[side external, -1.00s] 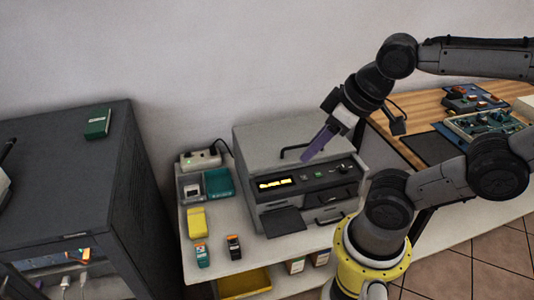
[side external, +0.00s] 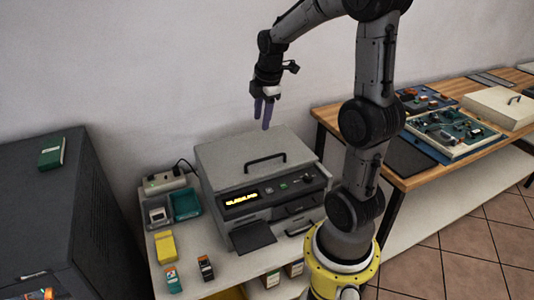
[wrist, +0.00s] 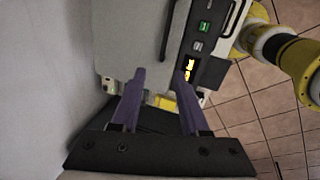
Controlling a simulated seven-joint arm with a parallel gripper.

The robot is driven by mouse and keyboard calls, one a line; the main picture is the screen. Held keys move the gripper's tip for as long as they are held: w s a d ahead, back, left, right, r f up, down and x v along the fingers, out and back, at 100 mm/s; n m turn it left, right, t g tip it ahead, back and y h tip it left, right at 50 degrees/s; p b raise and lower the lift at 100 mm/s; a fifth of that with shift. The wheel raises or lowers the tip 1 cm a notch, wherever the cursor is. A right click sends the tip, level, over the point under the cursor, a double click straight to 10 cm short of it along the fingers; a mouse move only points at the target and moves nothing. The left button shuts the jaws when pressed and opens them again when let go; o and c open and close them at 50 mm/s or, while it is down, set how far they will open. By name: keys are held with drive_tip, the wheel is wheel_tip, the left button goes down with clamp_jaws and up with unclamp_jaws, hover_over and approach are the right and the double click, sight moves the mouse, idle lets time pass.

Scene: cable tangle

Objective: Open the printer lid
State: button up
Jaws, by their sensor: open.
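The grey printer stands on a white bench, its lid (side external: 230,152) shut flat on top. A dark bar handle (side external: 264,158) is on the lid; in the wrist view the handle (wrist: 168,32) crosses the pale lid (wrist: 128,35) near the top. The front control panel (side external: 268,190) has a lit yellow display. My gripper (side external: 261,120) hangs above the back of the lid, purple fingers pointing down. It is open and empty, apart from the handle. The wrist view also shows the open fingertips (wrist: 160,76).
A power strip (side external: 163,182), a teal tray (side external: 186,204), a yellow block (side external: 165,246) and small cartridges sit left of the printer. A dark cabinet (side external: 100,200) stands further left. A wooden table (side external: 440,165) with circuit boards is at right. The wall is close behind.

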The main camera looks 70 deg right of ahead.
sight(267, 158)
drive_tip(key=shift+m+g, duration=0.3)
drive_tip(key=shift+m, duration=0.2)
drive_tip(key=x, duration=0.5)
drive_tip(key=s+d+x, duration=0.1)
drive_tip(key=x, duration=0.4)
drive_tip(key=s+x, duration=0.1)
drive_tip(key=x, duration=0.4)
drive_tip(key=shift+d+f, duration=0.4)
drive_tip(key=shift+d, duration=0.05)
clamp_jaws()
